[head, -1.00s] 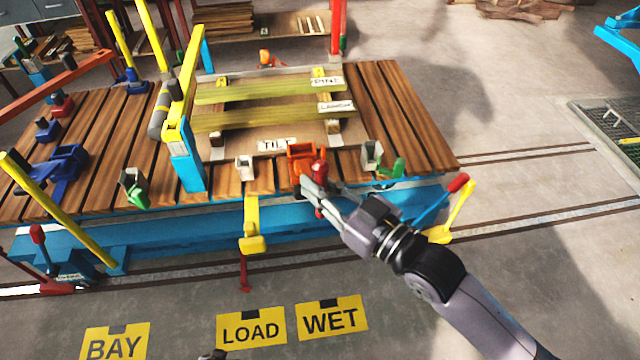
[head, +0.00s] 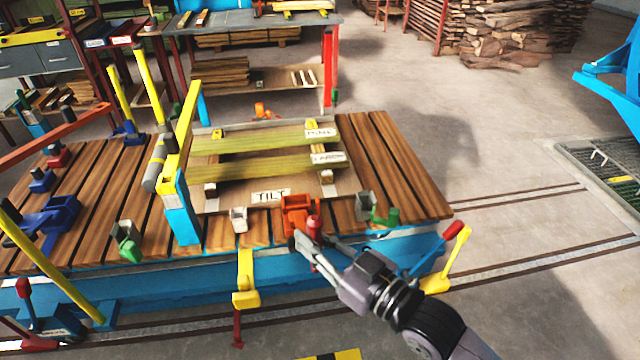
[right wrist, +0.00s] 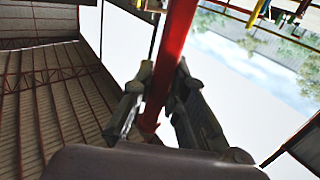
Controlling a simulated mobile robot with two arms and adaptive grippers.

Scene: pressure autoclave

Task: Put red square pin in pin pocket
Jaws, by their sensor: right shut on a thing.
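The red pin (head: 313,229) stands roughly upright at the front edge of the slatted deck, just right of and in front of an orange bracket (head: 297,208). My right gripper (head: 310,243) is shut on it. In the right wrist view the red pin (right wrist: 174,55) runs up between the two fingers. No pocket is labelled as the pin pocket; small grey open boxes sit left (head: 239,219) and right (head: 364,205) of the bracket. My left gripper is out of view.
Two boards lie on the deck (head: 393,165) behind a TILT label (head: 270,196). A green bracket (head: 384,217) is close on the right, and a yellow lever (head: 457,250) with a red-tipped blue one stands beyond. A yellow post (head: 180,150) rises left.

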